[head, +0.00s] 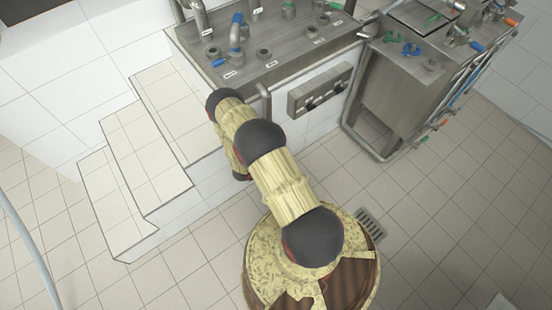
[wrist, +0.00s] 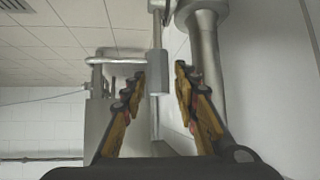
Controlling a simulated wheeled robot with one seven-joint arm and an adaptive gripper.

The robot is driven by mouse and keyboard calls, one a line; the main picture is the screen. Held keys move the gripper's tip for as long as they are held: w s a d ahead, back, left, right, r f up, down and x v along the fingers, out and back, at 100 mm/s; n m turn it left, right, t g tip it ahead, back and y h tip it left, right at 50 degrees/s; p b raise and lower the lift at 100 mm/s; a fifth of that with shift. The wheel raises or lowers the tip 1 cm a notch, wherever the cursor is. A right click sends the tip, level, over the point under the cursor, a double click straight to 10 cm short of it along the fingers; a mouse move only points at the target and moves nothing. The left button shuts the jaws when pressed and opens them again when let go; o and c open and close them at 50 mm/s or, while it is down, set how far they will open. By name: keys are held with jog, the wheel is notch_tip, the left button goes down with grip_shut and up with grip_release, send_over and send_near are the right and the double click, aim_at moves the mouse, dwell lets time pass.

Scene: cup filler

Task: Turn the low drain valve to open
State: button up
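In the wrist view my gripper (wrist: 161,80) is open, with one yellow-and-black finger on each side. A grey cylindrical grip (wrist: 158,72) on a thin stem shows upright between the fingertips, with a narrow gap seen on each side. I cannot tell whether it is level with the tips, or whether it belongs to the low drain valve. In the head view my arm hides my gripper. No part there can be identified surely as the low drain valve. A steel panel with dark handles (head: 322,90) is on the front of the white tiled block.
In the wrist view a thick steel pipe (wrist: 207,70) stands close behind the right finger, and a bent rod (wrist: 115,60) is at left. In the head view tiled steps (head: 150,150) are left of my arm. A steel machine (head: 405,85) stands right. Tiled floor (head: 450,200) is open at lower right.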

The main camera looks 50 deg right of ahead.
jog(key=shift+o, duration=0.6)
jog(key=v, duration=1.2)
